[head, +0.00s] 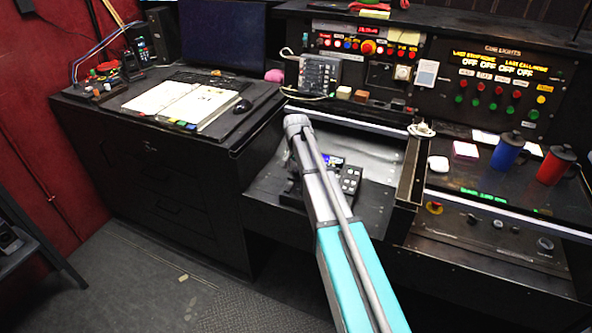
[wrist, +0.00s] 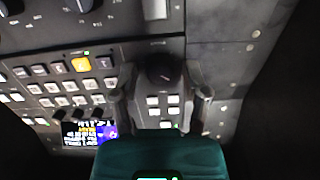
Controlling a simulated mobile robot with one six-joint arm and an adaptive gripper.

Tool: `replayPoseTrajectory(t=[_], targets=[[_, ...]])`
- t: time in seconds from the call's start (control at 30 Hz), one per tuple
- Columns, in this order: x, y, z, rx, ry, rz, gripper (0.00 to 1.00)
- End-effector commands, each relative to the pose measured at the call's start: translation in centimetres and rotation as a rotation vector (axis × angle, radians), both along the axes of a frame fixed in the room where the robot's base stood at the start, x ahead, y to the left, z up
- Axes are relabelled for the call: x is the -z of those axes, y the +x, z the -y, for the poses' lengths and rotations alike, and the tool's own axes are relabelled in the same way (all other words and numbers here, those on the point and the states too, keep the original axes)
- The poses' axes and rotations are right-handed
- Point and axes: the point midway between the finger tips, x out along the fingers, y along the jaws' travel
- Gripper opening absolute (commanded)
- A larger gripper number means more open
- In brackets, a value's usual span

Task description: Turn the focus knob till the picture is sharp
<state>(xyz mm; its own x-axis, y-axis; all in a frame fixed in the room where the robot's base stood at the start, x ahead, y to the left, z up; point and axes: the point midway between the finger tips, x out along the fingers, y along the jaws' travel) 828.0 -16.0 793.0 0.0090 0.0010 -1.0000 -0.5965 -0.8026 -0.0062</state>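In the wrist view, a dark round knob (wrist: 162,72) sits on a grey panel between the two fingers of my gripper (wrist: 160,80). The fingers stand apart, one on each side of the knob; I cannot tell whether they touch it. A small lit screen (wrist: 90,133), lower left, shows white and yellow lettering and a blue-purple patch; it is too blurred to judge its sharpness. In the head view, the screen (head: 333,160) is partly hidden behind my arm, beside a dark keypad (head: 350,180). My gripper and the knob are hidden there.
Rows of pale buttons (wrist: 60,87) and one yellow button (wrist: 82,64) lie left of the knob. In the head view, a blue mug (head: 508,151) and a red mug (head: 553,166) stand at the right. An open book (head: 180,100) lies on the left desk.

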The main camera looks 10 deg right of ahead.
Motion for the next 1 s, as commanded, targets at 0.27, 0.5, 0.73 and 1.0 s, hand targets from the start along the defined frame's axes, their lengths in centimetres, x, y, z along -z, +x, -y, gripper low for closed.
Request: replayPoseTrajectory(t=[0.27,0.5,0.73,1.0], targets=[[-0.01,-0.01,0.01,0.001,0.000,0.000,0.68],[-0.01,-0.01,0.02,0.016,0.002,0.001,0.68],[0.00,-0.05,0.03,0.090,0.010,0.007,0.68],[0.00,-0.10,0.08,0.257,0.030,0.020,0.68]])
